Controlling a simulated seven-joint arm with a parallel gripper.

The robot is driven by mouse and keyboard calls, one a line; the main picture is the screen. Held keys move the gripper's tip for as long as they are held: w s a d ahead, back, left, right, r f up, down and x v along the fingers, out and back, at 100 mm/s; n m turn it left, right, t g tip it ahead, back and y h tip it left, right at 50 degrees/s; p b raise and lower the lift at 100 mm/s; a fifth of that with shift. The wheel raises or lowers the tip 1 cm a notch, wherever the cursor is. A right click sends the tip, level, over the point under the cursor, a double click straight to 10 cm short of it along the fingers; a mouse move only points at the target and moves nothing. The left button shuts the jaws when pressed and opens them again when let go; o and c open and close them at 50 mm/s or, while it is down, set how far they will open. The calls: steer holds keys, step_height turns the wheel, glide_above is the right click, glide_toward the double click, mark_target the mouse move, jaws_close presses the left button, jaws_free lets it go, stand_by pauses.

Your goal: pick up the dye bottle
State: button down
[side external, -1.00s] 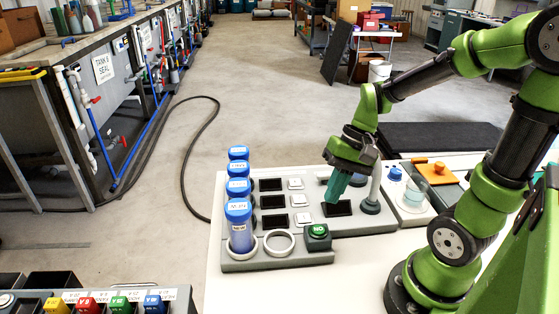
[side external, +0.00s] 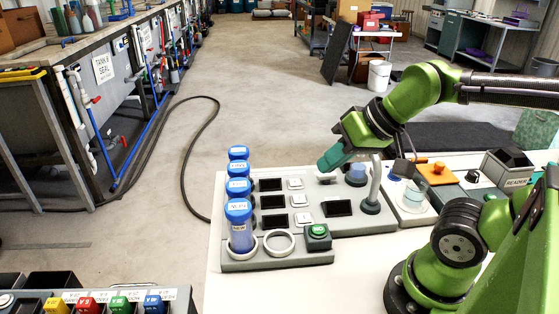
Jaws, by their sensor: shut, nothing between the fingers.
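Several blue-capped bottles (side external: 239,232) stand upright in a row in the grey rack (side external: 232,266) at the left of the white table. Their labels are too small to read surely, so I cannot tell which, if any, is the dye bottle. A clear vessel with blue in it (side external: 356,175) stands behind the grey post, partly hidden. My gripper (side external: 326,168) has teal fingers and is shut and empty. It is tilted, pointing down and left, above the back of the grey panel, to the right of the bottles and apart from them.
An empty ring (side external: 280,243) and a green button (side external: 318,233) are beside the front bottle. A tray with a round dish (side external: 413,194) and a reader box (side external: 508,170) are to the right. The table front is clear.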

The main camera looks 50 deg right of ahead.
steer(key=c, duration=1.8)
jaws_free()
steer(key=o, duration=1.6)
steer(key=shift+c, duration=0.2)
steer(key=shift+f, duration=0.1)
steer(key=m+g+h, duration=0.2)
steer(key=g, duration=0.5)
glide_above(239, 186)
step_height(239, 186, down, 10)
steer(key=shift+f, duration=0.1)
steer(key=shift+w+d+f, duration=0.1)
steer(key=shift+f, duration=1.45)
steer(key=shift+w+f, duration=0.1)
steer(key=shift+f, duration=1.4)
